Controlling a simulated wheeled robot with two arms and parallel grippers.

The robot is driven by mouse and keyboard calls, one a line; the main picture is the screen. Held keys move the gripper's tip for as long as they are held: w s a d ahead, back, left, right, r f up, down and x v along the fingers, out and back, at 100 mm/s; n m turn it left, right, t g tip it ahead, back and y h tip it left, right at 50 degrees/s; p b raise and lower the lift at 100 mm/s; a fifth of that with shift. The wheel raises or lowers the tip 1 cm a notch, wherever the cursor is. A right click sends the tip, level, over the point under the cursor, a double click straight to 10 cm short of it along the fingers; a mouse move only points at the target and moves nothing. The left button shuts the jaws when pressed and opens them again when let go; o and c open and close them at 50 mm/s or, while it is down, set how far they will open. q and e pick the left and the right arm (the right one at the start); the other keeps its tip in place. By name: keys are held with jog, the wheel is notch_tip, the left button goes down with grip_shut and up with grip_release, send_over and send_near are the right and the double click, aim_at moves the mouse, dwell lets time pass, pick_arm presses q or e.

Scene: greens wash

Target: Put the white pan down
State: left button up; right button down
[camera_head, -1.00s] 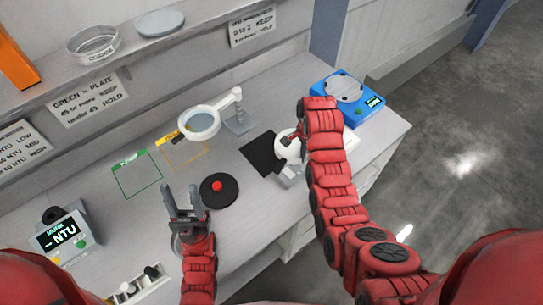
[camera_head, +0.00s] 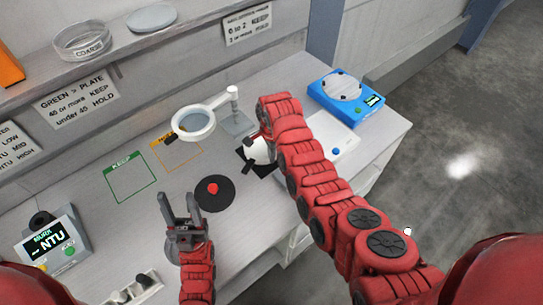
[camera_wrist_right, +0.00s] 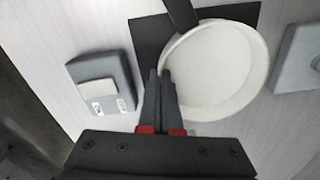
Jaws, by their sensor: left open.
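The white pan (camera_head: 259,152) is over the black square mat (camera_head: 268,171) on the bench, partly hidden by my right arm in the head view. In the right wrist view the pan (camera_wrist_right: 222,70) is a shallow round dish with a dark handle (camera_wrist_right: 181,14), and it covers much of the mat (camera_wrist_right: 150,38). My right gripper (camera_wrist_right: 159,76) has its fingers close together at the pan's left rim, seemingly shut on it. I cannot tell whether the pan touches the mat. My left gripper (camera_head: 178,205) is open and empty over the front of the bench.
A black disc with a red knob (camera_head: 213,190) lies between the grippers. A ring magnifier on a stand (camera_head: 194,123) is behind the mat. A blue scale (camera_head: 345,94) and a white device (camera_head: 335,132) stand right.

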jog(key=c, duration=1.5)
grip_release()
jog(key=shift+s+f, duration=0.1)
jog(key=shift+f, duration=0.05)
jog(key=shift+c, duration=0.2)
jog(key=o, duration=0.4)
